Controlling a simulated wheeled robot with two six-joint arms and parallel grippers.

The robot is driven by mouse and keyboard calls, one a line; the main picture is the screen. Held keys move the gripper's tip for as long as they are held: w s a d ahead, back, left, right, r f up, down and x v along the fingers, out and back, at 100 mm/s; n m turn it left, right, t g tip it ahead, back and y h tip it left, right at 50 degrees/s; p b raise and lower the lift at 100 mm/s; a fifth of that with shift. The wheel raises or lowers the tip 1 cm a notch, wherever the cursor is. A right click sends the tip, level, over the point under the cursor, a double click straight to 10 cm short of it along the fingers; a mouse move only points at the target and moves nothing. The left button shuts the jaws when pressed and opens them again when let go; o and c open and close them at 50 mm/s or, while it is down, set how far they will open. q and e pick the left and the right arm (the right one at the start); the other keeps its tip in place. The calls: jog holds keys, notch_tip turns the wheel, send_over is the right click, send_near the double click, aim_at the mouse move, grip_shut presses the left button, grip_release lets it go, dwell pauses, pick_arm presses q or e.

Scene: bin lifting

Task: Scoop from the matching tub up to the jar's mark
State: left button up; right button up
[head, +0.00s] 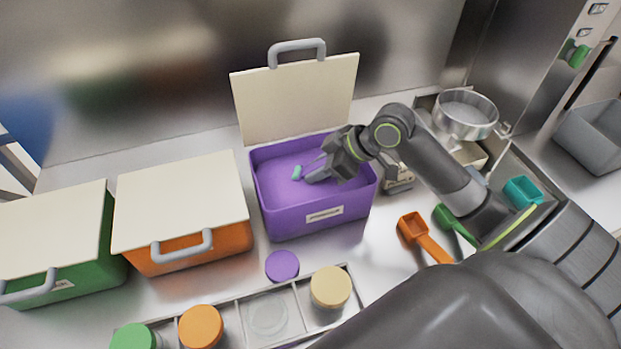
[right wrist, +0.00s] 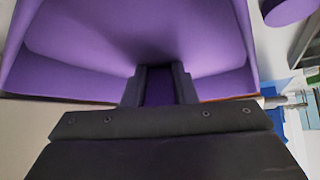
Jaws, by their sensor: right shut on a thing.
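The purple tub (head: 310,222) stands open, its cream lid (head: 296,98) raised behind it. Its inside is purple and also fills the top of the right wrist view (right wrist: 80,45). My right gripper (head: 305,170) reaches into the tub from the right. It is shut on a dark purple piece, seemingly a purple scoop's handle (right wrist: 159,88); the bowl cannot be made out. A small mint piece shows at the fingertips. A clear, uncovered jar (head: 267,314) stands in the divided rack; its mark cannot be made out. A purple lid (head: 282,266) lies behind it. My left gripper is not in view.
Closed orange (head: 190,245) and green (head: 110,255) tubs stand left. Jars with green, orange and cream lids share the rack (head: 357,292). Orange (head: 413,228), green (head: 450,220) and teal (head: 522,192) scoops lie right. A metal sieve (head: 465,112) stands back right.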

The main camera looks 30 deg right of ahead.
aim_at(321, 162)
jog(key=shift+r, duration=0.15)
jog(key=shift+s+d+r+p, duration=0.1)
jog(key=shift+d+r+p, duration=0.1)
jog(key=shift+r+p, duration=0.3)
notch_tip(321, 162, up, 2)
jog(key=shift+r+p, duration=0.1)
jog(key=shift+p, duration=0.4)
jog(key=shift+r+p, duration=1.6)
jog(key=shift+r, duration=0.75)
jog(key=shift+r+p, duration=1.2)
jog(key=shift+r, duration=0.6)
jog(key=shift+s+f+y, duration=0.1)
jog(key=shift+f+y, duration=0.15)
jog(key=shift+y, duration=0.05)
jog(key=shift+s+d+t+y+b, duration=0.2)
jog(key=shift+t+y+b, duration=0.3)
jog(key=shift+t+y, duration=0.4)
jog(key=shift+f+t+y+b, duration=0.1)
jog(key=shift+t+y+b, duration=0.35)
jog(key=shift+t, duration=0.25)
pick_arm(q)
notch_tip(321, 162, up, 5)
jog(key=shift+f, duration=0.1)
pick_arm(e)
jog(key=shift+s+d+y, duration=0.1)
jog(key=shift+y, duration=0.15)
jog(key=shift+t, duration=0.3)
